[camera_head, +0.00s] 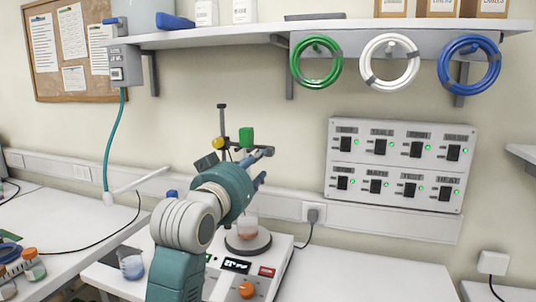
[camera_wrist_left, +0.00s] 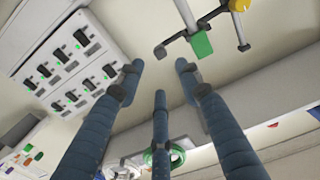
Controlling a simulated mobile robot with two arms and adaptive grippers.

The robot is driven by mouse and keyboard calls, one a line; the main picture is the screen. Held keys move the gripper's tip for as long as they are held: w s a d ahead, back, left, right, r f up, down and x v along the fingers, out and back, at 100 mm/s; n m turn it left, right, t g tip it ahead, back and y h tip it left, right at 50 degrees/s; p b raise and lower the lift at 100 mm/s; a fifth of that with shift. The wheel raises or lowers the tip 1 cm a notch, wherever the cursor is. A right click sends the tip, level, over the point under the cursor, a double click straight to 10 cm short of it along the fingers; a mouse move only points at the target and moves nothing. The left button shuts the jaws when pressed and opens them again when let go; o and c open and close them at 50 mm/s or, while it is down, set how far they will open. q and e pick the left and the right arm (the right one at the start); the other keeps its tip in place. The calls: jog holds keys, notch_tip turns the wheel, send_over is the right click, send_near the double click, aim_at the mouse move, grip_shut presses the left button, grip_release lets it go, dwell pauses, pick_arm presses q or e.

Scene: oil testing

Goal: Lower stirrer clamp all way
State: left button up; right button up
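The stirrer stand (camera_head: 223,130) rises behind my left arm, with a yellow knob (camera_head: 218,143) and a green block (camera_head: 246,136) on its clamp. In the left wrist view the green block (camera_wrist_left: 202,44) and yellow knob (camera_wrist_left: 238,5) are above my fingertips, at the top right. My left gripper (camera_head: 264,166) is near the stand, just below and right of the green block. In the wrist view its blue fingers (camera_wrist_left: 160,68) are spread with nothing between them. My forearm and wrist hide the lower stand. My right gripper is not in view.
The hotplate (camera_head: 258,272) stands below, with a beaker (camera_head: 247,228) of pinkish liquid on its round plate. A switch panel (camera_head: 399,165) is on the wall at right. A shelf (camera_head: 400,35) with tubing coils runs above. The right tabletop (camera_head: 370,284) is clear.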

aim_at(268, 153)
pick_arm(q)
jog(key=shift+p+x, duration=1.45)
jog(key=shift+x, duration=3.85)
jog(key=shift+c, duration=1)
grip_shut()
